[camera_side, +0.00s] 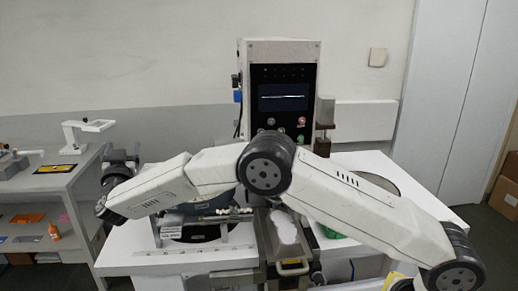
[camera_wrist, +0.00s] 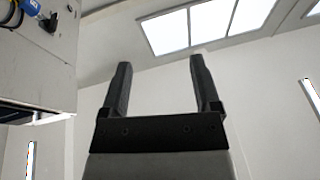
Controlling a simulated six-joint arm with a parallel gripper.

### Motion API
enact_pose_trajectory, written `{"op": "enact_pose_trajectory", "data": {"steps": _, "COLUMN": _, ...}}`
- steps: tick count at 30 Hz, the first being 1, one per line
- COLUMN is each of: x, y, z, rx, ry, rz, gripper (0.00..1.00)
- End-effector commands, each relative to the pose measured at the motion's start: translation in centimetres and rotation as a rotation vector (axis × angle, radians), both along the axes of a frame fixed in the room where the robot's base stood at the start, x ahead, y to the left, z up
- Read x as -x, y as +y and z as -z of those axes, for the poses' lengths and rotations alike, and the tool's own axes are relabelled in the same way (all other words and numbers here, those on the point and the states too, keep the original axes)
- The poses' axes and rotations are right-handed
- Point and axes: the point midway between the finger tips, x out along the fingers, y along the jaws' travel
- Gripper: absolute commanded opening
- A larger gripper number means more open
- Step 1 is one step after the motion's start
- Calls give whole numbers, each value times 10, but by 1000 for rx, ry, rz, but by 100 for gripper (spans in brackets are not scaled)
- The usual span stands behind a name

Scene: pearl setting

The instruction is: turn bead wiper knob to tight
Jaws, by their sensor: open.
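My gripper (camera_wrist: 158,62) is open and empty in the wrist view, its two dark fingers apart against a pale wall and ceiling. In the side view my arm stretches across the front of the machine (camera_side: 285,48), with the wrist at the left. The machine has a black front panel (camera_side: 285,75) with a dark screen, a red button (camera_side: 301,121) and several small round controls below. I cannot tell which control, if any, is the bead wiper knob. No knob is near my fingers in the wrist view. Part of the lower machine is hidden behind my arm.
A white worktable (camera_side: 180,262) holds a round dark plate with white beads (camera_side: 232,212) and a metal tray (camera_side: 288,230). Grey shelves (camera_side: 50,195) stand at the left. A blue connector (camera_wrist: 30,7) sticks out from the machine's side. The space around my fingers is clear.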

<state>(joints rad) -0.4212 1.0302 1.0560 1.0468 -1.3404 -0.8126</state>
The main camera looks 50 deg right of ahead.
Motion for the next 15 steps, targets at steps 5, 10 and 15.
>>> {"op": "enact_pose_trajectory", "data": {"steps": 5, "x": -7, "y": -11, "z": -11, "rx": 51, "ry": -40, "rz": -162, "gripper": 80}}
{"op": "enact_pose_trajectory", "data": {"steps": 10, "x": -9, "y": -16, "z": -13, "rx": 81, "ry": -42, "rz": -312, "gripper": 80}}
{"op": "enact_pose_trajectory", "data": {"steps": 15, "x": -6, "y": -19, "z": -10, "rx": 100, "ry": -13, "rz": -455, "gripper": 80}}
